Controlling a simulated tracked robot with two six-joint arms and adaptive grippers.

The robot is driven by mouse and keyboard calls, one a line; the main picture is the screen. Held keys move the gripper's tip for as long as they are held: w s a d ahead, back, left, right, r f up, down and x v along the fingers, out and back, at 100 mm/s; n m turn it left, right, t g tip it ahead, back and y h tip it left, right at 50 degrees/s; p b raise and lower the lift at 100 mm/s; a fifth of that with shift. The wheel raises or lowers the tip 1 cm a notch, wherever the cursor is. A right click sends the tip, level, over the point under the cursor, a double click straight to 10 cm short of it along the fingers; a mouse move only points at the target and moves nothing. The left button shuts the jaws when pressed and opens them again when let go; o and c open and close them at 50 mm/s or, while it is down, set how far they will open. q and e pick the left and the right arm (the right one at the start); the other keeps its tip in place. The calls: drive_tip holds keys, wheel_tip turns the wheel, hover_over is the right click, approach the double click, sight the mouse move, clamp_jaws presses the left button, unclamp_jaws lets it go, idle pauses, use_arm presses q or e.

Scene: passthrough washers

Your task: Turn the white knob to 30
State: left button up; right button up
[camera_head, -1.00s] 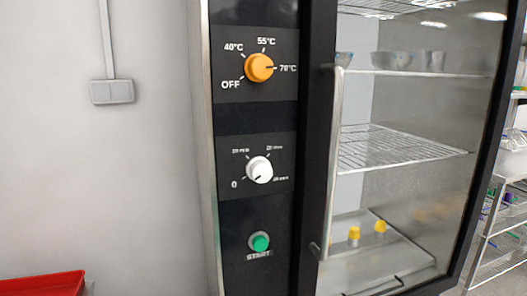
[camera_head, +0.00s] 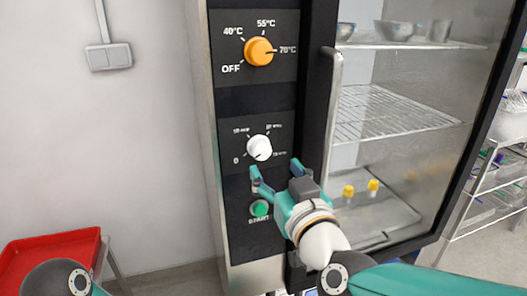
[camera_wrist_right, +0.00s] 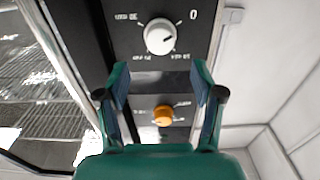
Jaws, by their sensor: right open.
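The white knob (camera_head: 259,147) sits on the middle black panel of the cabinet, with a 0 mark at its lower left and small minute marks around it. Its dark pointer line faces lower left, roughly toward 0. In the right wrist view, which looks upside down, the white knob (camera_wrist_right: 160,37) lies just beyond the fingertips. My right gripper (camera_head: 276,172) is open and empty, just below and right of the knob, apart from it. Its two fingers (camera_wrist_right: 160,72) are spread in the wrist view. My left gripper is out of view.
An orange knob (camera_head: 258,51) above points near 70°C. A green start button (camera_head: 260,208) is below, close to my right gripper. A vertical door handle (camera_head: 332,110) stands right of the panel. A red tray (camera_head: 45,262) is at lower left.

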sight(263, 151)
drive_tip(key=p+x, duration=0.1)
drive_tip(key=x, duration=0.7)
drive_tip(key=shift+w+f, duration=0.1)
drive_tip(key=c, duration=1.1)
